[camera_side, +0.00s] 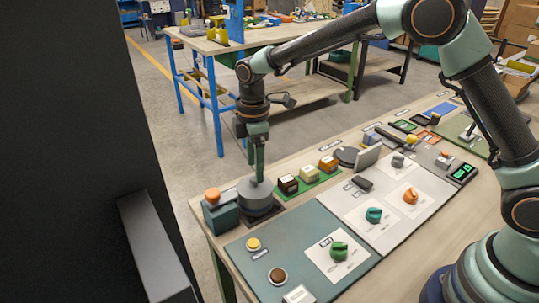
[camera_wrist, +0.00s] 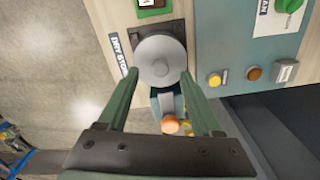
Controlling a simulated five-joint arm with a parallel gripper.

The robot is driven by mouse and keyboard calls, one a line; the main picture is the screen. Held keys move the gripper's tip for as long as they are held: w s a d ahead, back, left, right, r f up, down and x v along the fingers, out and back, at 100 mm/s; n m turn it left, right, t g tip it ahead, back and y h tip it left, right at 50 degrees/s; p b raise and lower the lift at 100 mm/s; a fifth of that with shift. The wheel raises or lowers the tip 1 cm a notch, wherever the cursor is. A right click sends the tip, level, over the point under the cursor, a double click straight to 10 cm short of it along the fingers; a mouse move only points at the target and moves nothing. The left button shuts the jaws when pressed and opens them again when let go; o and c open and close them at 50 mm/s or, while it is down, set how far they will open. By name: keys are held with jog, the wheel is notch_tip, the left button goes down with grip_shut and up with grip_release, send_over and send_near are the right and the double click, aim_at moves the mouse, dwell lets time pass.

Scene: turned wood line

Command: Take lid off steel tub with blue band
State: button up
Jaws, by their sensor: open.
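A round grey steel tub (camera_side: 258,206) stands on a dark square base near the left end of the bench. In the wrist view its grey lid (camera_wrist: 158,48) is seen from above, with a small round knob in the middle. The lid sits on the tub. I cannot make out a blue band. My gripper (camera_side: 258,178) points down over the tub. In the wrist view my gripper (camera_wrist: 159,75) is open, with one finger at each side of the lid and nothing held. The fingers hide part of the tub in the side view.
A teal box with an orange knob (camera_side: 212,196) stands close beside the tub; the knob also shows in the wrist view (camera_wrist: 170,126). Several small blocks (camera_side: 309,173) stand on a green strip behind. A teal panel (camera_side: 290,262) with buttons lies in front.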

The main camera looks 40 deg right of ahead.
aim_at(255, 184)
notch_tip(255, 184, down, 4)
jog(key=shift+a+r, duration=0.1)
jog(key=shift+r, duration=0.15)
grip_shut()
jog(key=shift+r, duration=0.2)
